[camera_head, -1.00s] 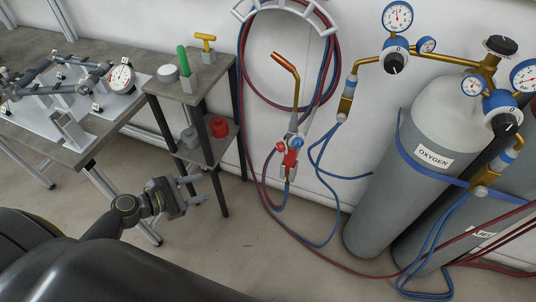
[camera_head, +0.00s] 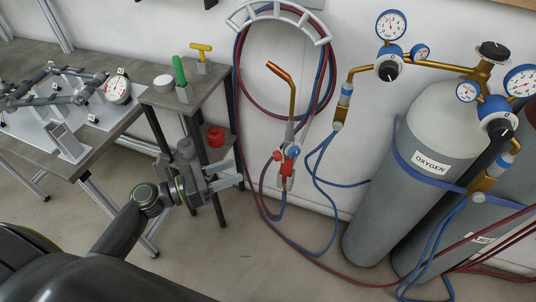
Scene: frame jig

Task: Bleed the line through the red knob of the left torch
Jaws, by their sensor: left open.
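One torch hangs upright against the wall in the middle of the view, with a bent copper tube (camera_head: 292,95) on top. Its red knob (camera_head: 277,155) sticks out on the left side of the valve body, and a blue knob (camera_head: 294,152) sits to the right. Red and blue hoses lead off below. My left gripper (camera_head: 239,173) is open and empty, its fingers pointing right. In the picture it is left of the red knob and a little lower, with a clear gap. My right gripper is not in view.
A small shelf stand (camera_head: 204,90) stands behind my left gripper, holding a red pot (camera_head: 215,137) on its lower shelf. A workbench (camera_head: 99,146) with a frame jig is at the left. Gas cylinders (camera_head: 412,190) with gauges stand at the right. Loose hoses (camera_head: 315,256) hang to the floor.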

